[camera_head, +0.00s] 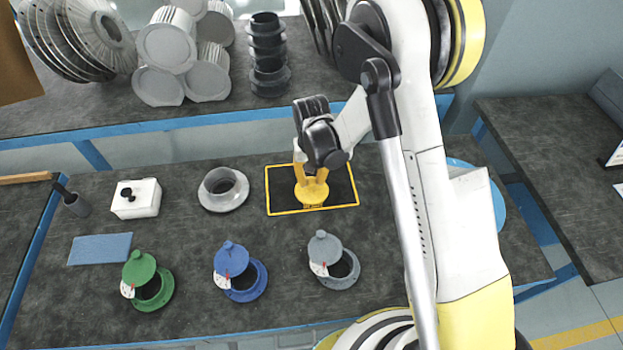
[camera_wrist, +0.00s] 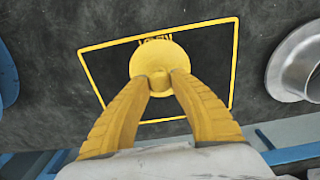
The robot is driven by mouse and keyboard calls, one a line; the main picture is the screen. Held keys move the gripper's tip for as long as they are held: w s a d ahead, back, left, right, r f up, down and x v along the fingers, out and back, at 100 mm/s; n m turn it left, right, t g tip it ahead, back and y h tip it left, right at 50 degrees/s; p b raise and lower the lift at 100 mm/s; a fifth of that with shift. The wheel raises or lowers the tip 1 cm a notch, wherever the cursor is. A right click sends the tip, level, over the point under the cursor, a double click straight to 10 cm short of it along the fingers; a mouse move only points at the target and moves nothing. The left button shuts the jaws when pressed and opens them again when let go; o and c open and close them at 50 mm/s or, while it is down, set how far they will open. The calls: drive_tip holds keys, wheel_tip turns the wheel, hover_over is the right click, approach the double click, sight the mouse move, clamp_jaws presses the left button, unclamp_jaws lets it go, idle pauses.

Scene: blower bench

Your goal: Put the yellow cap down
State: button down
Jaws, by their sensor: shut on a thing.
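The yellow cap (camera_head: 312,194) is in my gripper (camera_head: 312,182), over the black area outlined in yellow (camera_head: 345,204). In the wrist view the round cap (camera_wrist: 160,58) sits between the tips of my yellow fingers (camera_wrist: 160,84), which are shut on its knob. The yellow outline (camera_wrist: 234,62) surrounds the cap on all sides in the wrist view, and some yellow lettering shows behind its far edge. I cannot tell whether the cap touches the surface or hangs just above it.
Green (camera_head: 152,285), blue (camera_head: 246,280) and grey (camera_head: 340,270) flanged ports with tilted caps stand along the front. A bare metal flange (camera_head: 223,188) and a white box (camera_head: 136,198) lie left of the outlined area. A blue cloth (camera_head: 100,248) lies farther left.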

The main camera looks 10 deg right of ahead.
drive_tip(key=c, duration=1.1)
unclamp_jaws()
drive_tip(key=shift+f, duration=0.1)
drive_tip(key=shift+c, duration=0.2)
wheel_tip(320, 180, up, 13)
drive_tip(key=p, duration=0.4)
wheel_tip(320, 180, up, 7)
drive_tip(key=t, duration=0.1)
hover_over(312, 181)
drive_tip(key=s+d, duration=0.2)
drive_tip(key=d, duration=0.1)
drive_tip(key=s+d+r+t, duration=0.3)
drive_tip(key=s+r, duration=0.3)
drive_tip(key=s, duration=0.2)
drive_tip(key=s+d+r+t, duration=0.3)
drive_tip(key=s+d+r, duration=0.2)
drive_tip(key=s, duration=0.3)
drive_tip(key=shift+s+d+r, duration=0.2)
drive_tip(key=shift+s+r, duration=0.1)
drive_tip(key=shift+r, duration=0.4)
